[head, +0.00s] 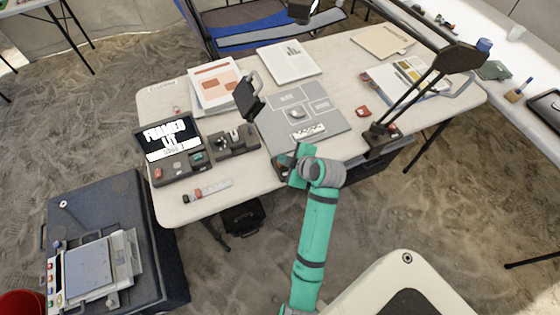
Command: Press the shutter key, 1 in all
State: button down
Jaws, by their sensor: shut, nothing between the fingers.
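A dark console (172,182) stands at the left front of the white table, with a lit screen (168,137) whose large white text begins "FRAMED LIT". On its front deck are a small red key (158,173), a grey round part (178,166) and a teal part (198,157). No label is readable, so I cannot tell which one is the shutter key. My gripper (287,163) is at the table's front edge, right of the console and well apart from it. It is shut and empty. My teal arm and wrist partly hide its fingertips and a dark item with a reddish top beside them.
A dark stand with an upright panel (248,98) rises right of the console. A grey mat (328,142) with a small object and scale strip lies mid-table. A black lamp arm (408,92) stands at right. Papers cover the back. A small red-and-grey strip (208,190) lies in front.

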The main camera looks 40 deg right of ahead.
jog(key=shift+s+d+r, duration=0.1)
jog(key=shift+s+r, duration=0.1)
jog(key=shift+r, duration=0.55)
jog(key=shift+r, duration=0.1)
jog(key=shift+w+r, duration=0.2)
jog(key=shift+r, duration=2.2)
jog(key=shift+s, duration=0.2)
